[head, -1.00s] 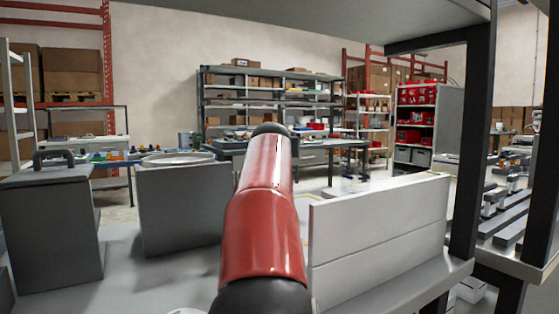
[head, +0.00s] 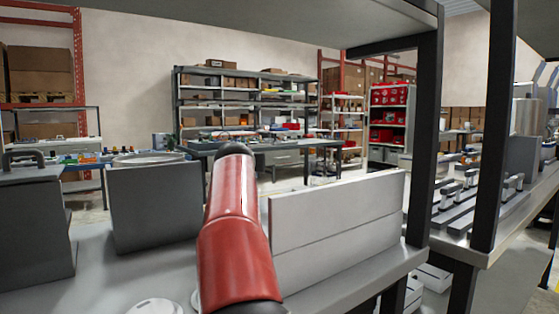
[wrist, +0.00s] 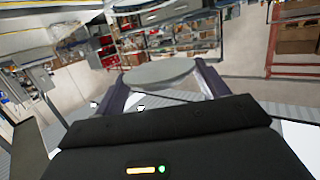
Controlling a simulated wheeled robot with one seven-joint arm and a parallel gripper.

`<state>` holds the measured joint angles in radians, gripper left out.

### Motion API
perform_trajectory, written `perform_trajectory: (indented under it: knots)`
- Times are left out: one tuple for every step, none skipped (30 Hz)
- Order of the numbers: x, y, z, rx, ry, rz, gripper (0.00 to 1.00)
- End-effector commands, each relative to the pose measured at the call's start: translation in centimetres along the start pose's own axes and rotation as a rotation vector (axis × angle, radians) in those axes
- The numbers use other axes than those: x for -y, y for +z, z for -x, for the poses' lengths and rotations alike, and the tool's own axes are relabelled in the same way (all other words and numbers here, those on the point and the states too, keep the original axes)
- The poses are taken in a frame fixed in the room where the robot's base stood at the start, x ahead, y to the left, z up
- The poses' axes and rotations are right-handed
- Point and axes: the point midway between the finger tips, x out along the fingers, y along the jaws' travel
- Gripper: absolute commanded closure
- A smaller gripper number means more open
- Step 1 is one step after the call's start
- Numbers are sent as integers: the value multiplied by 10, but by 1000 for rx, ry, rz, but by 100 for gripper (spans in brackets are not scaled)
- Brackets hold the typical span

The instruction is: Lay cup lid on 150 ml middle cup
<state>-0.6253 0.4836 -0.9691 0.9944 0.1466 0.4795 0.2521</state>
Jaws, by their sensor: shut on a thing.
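A round grey disc, apparently the cup lid (wrist: 160,73), lies flat between the two fingers of my gripper (wrist: 160,82) in the wrist view. My gripper is shut on it, one finger at each side. In the head view my red arm reaches forward and the gripper is not visible. A white round lidded thing (head: 153,306) is cut off by the bottom edge of the head view, left of my arm. I cannot identify the 150 ml middle cup in either view.
A grey bin with a round top (head: 155,205) and a grey box with a handle (head: 38,225) stand left of my arm. A low white panel (head: 338,228) stands on the counter to its right. Dark posts (head: 425,140) hold an overhead shelf. Between bin and panel the counter is partly hidden.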

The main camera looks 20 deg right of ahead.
Motion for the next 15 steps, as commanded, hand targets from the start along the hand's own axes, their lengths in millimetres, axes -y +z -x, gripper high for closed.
perform_trajectory:
  knots:
    - [8,1,1,-1,-10,2,51]
    - [12,2,1,-1,-13,3,51]
    - [15,3,1,-1,-17,4,51]
    - [16,3,1,0,-18,4,51]
    - [17,4,1,0,-19,4,51]
    - [18,6,1,0,-20,5,51]
    - [18,7,0,0,-20,5,51]
    - [18,9,0,0,-20,5,51]
    - [18,12,0,1,-20,5,51]
    - [18,14,-1,1,-20,5,51]
    - [18,17,-1,0,-20,5,51]
    - [17,20,-2,1,-19,5,51]
    - [18,23,-2,1,-19,5,51]
    - [18,26,-3,1,-20,5,51]
    - [18,30,-4,1,-20,5,51]
